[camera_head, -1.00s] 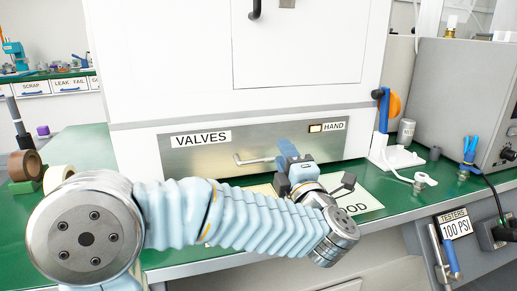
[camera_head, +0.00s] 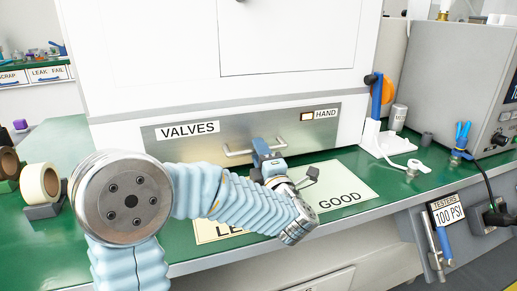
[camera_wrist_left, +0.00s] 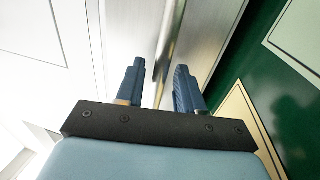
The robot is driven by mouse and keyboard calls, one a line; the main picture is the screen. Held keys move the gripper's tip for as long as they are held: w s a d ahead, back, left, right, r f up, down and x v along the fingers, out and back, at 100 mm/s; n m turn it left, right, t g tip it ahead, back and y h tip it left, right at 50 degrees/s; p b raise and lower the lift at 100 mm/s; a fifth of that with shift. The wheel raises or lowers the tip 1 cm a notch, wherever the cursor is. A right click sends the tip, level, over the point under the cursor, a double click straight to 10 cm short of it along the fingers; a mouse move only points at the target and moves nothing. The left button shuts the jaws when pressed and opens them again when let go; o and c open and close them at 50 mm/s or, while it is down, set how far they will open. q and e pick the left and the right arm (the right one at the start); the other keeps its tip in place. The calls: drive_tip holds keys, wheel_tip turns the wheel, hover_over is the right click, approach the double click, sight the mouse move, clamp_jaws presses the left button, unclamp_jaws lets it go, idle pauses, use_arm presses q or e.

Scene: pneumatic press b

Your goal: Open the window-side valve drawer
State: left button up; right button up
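The valve drawer (camera_head: 195,148) is a brushed-metal front labelled VALVES, low in the white press. It looks flush with the press. Its silver bar handle (camera_head: 238,153) runs across the middle of the front. My left gripper (camera_head: 262,147) is at the handle, its blue fingers hiding part of the bar. In the left wrist view the two fingers (camera_wrist_left: 160,88) stand apart, with the metal bar (camera_wrist_left: 168,55) between or just beyond their tips. Whether they touch it is not clear. My right gripper is in no view.
A green bench holds GOOD (camera_head: 345,190) and LEAK (camera_head: 212,232) mats under my left arm. Tape rolls (camera_head: 40,182) stand left. A blue-handled lever on a white base (camera_head: 388,145) and a grey tester box (camera_head: 460,85) stand right. A lit HAND label (camera_head: 326,114) is on the drawer panel.

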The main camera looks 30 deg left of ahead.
use_arm(q)
drive_tip(key=shift+w+a+r, duration=0.1)
drive_tip(key=shift+w+a, duration=0.2)
drive_tip(key=shift+a, duration=0.1)
drive_tip(key=shift+c, duration=0.3)
clamp_jaws()
